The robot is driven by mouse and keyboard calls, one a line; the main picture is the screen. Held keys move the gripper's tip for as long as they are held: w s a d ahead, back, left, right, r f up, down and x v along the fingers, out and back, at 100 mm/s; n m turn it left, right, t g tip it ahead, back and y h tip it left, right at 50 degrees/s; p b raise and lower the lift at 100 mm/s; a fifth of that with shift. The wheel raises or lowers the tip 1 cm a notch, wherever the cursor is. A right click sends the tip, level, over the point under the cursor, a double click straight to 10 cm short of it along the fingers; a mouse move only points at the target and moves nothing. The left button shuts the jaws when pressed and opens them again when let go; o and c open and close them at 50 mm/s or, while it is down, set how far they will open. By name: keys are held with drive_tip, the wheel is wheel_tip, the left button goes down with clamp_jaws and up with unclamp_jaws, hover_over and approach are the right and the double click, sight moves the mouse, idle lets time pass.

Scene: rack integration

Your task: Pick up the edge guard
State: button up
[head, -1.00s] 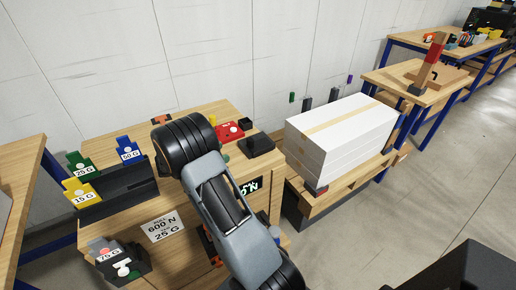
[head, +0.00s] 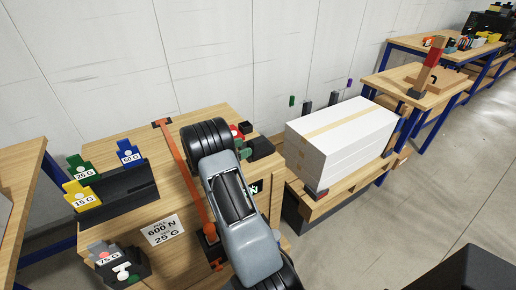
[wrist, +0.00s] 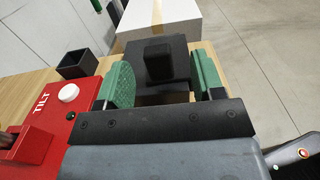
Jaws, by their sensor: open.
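A black piece with a flat base and a raised block (wrist: 158,62), which appears to be the edge guard, sits at the bench's right edge. It also shows in the head view (head: 261,147), partly covered by my gripper. My gripper (wrist: 164,82) is open, with green pads on the left and right of the black piece. The piece lies between and slightly beyond the pads. I cannot tell whether either pad touches it.
A red TILT unit (wrist: 45,118) and a small black open box (wrist: 78,64) stand left of my gripper. A white carton (head: 340,137) stands on a pallet beyond the bench (head: 100,126). An orange strap (head: 185,175) crosses the bench. A black holder (head: 118,190) carries coloured tags.

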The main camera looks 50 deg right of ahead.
sight(248, 145)
drive_tip(key=shift+x, duration=2.25)
drive_tip(key=shift+w, duration=0.2)
drive_tip(key=shift+c, duration=0.2)
drive_tip(key=c, duration=1)
